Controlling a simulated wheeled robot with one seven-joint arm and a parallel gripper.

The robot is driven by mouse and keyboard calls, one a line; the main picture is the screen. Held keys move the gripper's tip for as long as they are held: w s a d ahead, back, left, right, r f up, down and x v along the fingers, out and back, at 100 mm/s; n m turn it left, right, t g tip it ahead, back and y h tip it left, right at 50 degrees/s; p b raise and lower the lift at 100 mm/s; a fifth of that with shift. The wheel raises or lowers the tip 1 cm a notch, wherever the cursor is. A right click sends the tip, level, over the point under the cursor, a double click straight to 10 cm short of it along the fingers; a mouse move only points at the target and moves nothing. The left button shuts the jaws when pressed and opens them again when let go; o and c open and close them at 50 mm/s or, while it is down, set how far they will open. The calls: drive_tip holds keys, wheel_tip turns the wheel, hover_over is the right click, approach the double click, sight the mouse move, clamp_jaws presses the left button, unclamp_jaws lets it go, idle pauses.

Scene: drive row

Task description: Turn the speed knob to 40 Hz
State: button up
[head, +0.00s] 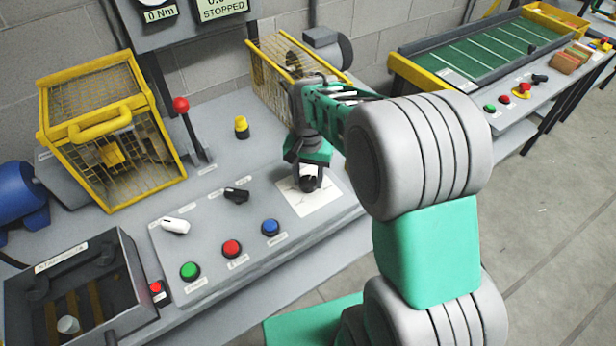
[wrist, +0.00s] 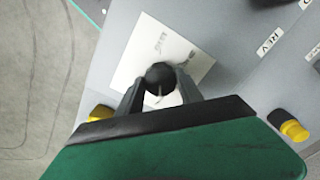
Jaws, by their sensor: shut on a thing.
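The speed knob (head: 308,183) is a round black knob on a white dial plate (head: 322,207) at the right end of the sloped grey control panel. My gripper (head: 309,170) comes down on it from above and is shut on it. In the wrist view the black knob (wrist: 160,76) sits between the two grey fingers, with a pale pointer line on its top. The dial plate (wrist: 130,68) shows around it, but its marks are too blurred to read. The display (head: 222,8) at the top reads STOPPED, its number cut off by the frame edge.
The panel also carries a white lever switch (head: 175,225), a black selector (head: 236,194), and green (head: 190,271), red (head: 232,248) and blue (head: 270,227) buttons.

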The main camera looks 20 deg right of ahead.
sight(308, 181)
idle(0.3)
drive_tip(key=o, duration=1.4)
drive_tip(key=shift+r, duration=0.1)
wheel_tip(308, 181, up, 8)
drive_tip(key=shift+f, duration=0.15)
drive_tip(key=shift+n, duration=0.3)
